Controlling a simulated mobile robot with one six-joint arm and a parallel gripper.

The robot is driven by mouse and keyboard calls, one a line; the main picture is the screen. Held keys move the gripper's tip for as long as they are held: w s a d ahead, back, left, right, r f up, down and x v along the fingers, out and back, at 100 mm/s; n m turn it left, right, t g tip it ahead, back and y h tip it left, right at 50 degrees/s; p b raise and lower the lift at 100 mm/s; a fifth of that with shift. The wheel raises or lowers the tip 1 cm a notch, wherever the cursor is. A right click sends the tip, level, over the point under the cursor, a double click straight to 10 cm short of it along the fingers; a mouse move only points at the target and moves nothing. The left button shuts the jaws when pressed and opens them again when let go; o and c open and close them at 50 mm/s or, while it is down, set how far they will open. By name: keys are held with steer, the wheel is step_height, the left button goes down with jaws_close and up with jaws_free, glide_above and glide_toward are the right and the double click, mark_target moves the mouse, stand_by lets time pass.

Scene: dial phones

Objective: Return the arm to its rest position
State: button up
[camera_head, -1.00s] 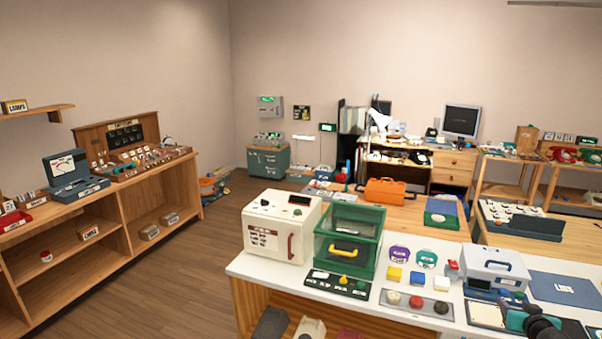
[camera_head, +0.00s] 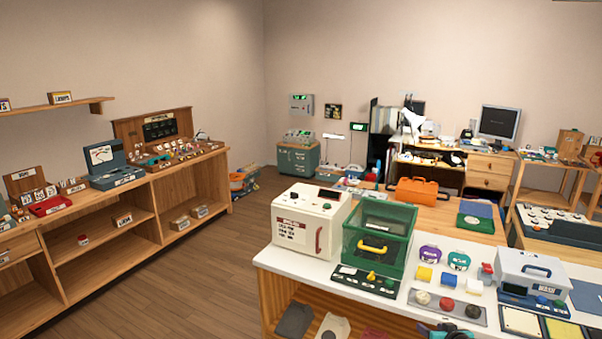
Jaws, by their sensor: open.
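Only a small dark and teal piece, which looks like part of my arm, shows at the bottom edge, right of centre. It is in front of the white-topped counter (camera_head: 395,312). The jaws of my gripper cannot be made out in this view; most of the arm is below the picture. Nothing is seen held.
A long wooden shelf (camera_head: 166,182) stands left. Open wood floor (camera_head: 195,275) lies between.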

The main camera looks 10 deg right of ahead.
steer(key=a+f+n+g+y+b, duration=0.1)
steer(key=a+f+n+g+y, duration=0.1)
steer(key=a+f, duration=0.7)
steer(key=a+f+n+g+y+b, duration=0.15)
steer(key=a+f, duration=0.35)
steer(key=a, duration=0.7)
steer(key=s+a+f+n+g+y+b, duration=0.1)
steer(key=s+a+f+g, duration=0.1)
steer(key=s+a+f, duration=0.4)
steer(key=s+a+f+n+g+y+b, duration=0.1)
steer(key=s+a+f, duration=0.1)
steer(key=a+f, duration=0.5)
steer(key=s+a+f+g+h, duration=0.1)
steer(key=s+a+f+g, duration=0.15)
steer(key=s, duration=0.45)
steer(key=s+a+f+g+b, duration=0.1)
steer(key=s+a+f+g, duration=0.2)
steer(key=s, duration=0.4)
steer(key=s+a+f+g+h, duration=0.1)
steer(key=s+a+f+g, duration=0.2)
steer(key=s, duration=0.4)
steer(key=s+d+r+m+g+h, duration=0.1)
steer(key=s+d+r+m+h, duration=0.1)
steer(key=s, duration=0.5)
steer(key=shift+d+m+g, duration=0.4)
steer(key=shift+d+m, duration=0.15)
steer(key=shift+d, duration=0.25)
steer(key=shift+r, duration=0.1)
